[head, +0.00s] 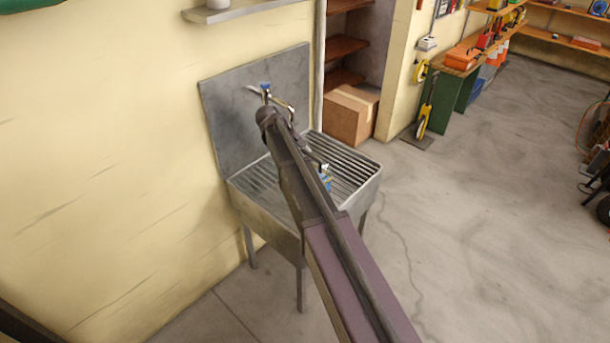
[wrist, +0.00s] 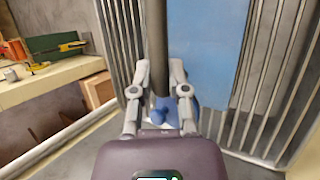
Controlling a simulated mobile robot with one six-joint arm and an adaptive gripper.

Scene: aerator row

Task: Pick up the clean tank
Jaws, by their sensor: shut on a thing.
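In the wrist view, my gripper (wrist: 160,98) has its two light grey fingers closed in on a blue rounded piece (wrist: 187,112), which I take as part of the clean tank. A dark upright bar rises between the fingers and hides part of the hold. A flat blue panel (wrist: 207,50) stands behind it, and I cannot tell whether it joins the blue piece. In the head view, a small patch of blue (head: 325,183) shows at the sink, beside my arm. My arm hides most of the hold there.
A grey metal sink (head: 262,212) with a ribbed top stands against the wall. Its tall back plate (head: 225,105) carries a tap with a blue knob (head: 265,86). A cardboard box (head: 352,113) sits behind. Open floor lies to the right.

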